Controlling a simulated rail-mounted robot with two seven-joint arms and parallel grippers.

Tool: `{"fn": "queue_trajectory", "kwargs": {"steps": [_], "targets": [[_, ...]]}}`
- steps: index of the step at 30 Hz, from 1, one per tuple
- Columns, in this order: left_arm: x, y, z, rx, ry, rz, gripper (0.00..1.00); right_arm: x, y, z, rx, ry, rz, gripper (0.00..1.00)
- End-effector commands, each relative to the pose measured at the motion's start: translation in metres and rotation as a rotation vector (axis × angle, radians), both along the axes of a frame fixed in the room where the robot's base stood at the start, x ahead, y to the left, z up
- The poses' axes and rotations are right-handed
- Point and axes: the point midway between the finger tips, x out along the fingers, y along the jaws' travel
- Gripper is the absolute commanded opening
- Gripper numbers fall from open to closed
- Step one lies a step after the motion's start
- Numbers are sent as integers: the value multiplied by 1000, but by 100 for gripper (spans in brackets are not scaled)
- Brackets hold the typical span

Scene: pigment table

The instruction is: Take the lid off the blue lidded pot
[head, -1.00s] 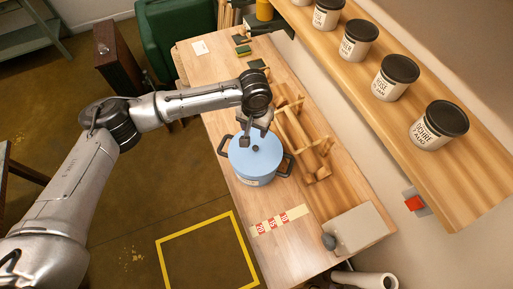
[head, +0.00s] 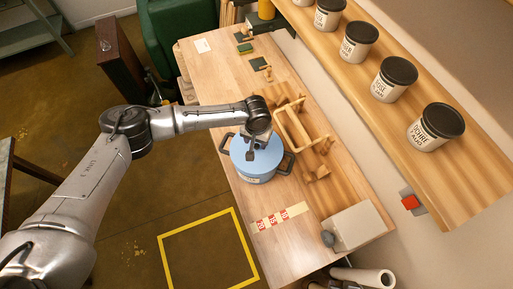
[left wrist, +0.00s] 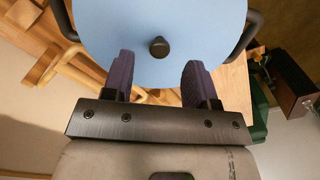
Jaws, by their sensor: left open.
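The blue pot (head: 258,178) stands on the wooden table with its light blue lid (head: 240,152) on and dark handles on either side. My left gripper (head: 251,154) is over the lid in the head view and covers the lid's knob there. In the left wrist view the lid (left wrist: 200,25) fills the top, with its dark knob (left wrist: 159,47) near the middle. The open fingers of my left gripper (left wrist: 159,64) point at the knob, which lies between their lines near the tips. I cannot tell how high they are above it. My right gripper is not in view.
A wooden rack (head: 290,125) lies close behind the pot. Dark-lidded jars (head: 436,127) stand on the shelf (head: 440,190). The table front beside the pot is fairly clear.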

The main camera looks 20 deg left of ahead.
Motion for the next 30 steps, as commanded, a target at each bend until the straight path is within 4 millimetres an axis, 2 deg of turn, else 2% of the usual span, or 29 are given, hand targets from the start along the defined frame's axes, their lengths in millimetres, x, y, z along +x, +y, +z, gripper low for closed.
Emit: {"fn": "queue_trajectory", "kwargs": {"steps": [3, 9, 18, 30], "targets": [[3, 0, -14, 1, 1, 1, 53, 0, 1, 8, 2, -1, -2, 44], [3, 0, -33, -1, 1, -1, 53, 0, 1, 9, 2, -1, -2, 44], [3, 0, -37, -1, 0, 0, 53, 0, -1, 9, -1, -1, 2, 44], [3, 0, -36, -1, 0, 0, 15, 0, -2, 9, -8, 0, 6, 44]]}}
